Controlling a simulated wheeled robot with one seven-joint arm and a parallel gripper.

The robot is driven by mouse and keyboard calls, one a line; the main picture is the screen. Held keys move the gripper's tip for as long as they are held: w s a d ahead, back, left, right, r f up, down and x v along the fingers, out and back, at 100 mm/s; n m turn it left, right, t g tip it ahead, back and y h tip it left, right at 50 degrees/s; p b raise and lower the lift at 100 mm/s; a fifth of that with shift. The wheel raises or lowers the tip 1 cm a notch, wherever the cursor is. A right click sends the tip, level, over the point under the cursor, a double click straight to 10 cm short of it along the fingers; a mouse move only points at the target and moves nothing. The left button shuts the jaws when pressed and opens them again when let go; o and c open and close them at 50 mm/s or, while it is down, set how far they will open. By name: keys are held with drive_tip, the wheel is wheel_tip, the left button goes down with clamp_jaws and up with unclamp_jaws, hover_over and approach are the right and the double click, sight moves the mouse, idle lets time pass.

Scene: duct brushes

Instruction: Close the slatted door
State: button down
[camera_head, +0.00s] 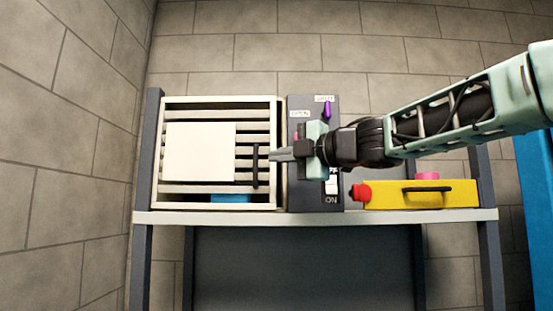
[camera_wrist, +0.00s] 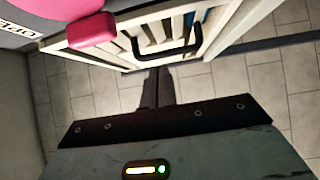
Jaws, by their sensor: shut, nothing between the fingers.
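The slatted door (camera_head: 205,189) is a pale frame with horizontal slats and a white square panel (camera_head: 200,150), on the box at the left of the bench. Its black bar handle (camera_head: 255,166) is upright near the right edge. In the wrist view the slatted door (camera_wrist: 155,33) and its black handle (camera_wrist: 140,47) are at the top. My gripper (camera_head: 272,155) is shut and empty, its tips pointing left close to the handle. In the wrist view my gripper (camera_wrist: 158,74) is just below the handle. I cannot tell whether they touch or whether the door is fully shut.
A grey control panel (camera_head: 300,195) with a purple lever (camera_head: 327,109) stands right of the door, partly behind my gripper. A pink knob (camera_wrist: 92,30) is close by in the wrist view. A yellow case (camera_head: 420,200) lies farther right on the bench (camera_head: 310,216). A blue thing (camera_head: 230,198) shows between the slats.

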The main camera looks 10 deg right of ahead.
drive_tip(key=w+d+b, duration=0.2)
drive_tip(key=w+d, duration=0.1)
drive_tip(key=d, duration=0.4)
drive_tip(key=shift+w+d+f, duration=0.15)
drive_tip(key=shift+w+f, duration=0.05)
drive_tip(key=shift+w, duration=0.1)
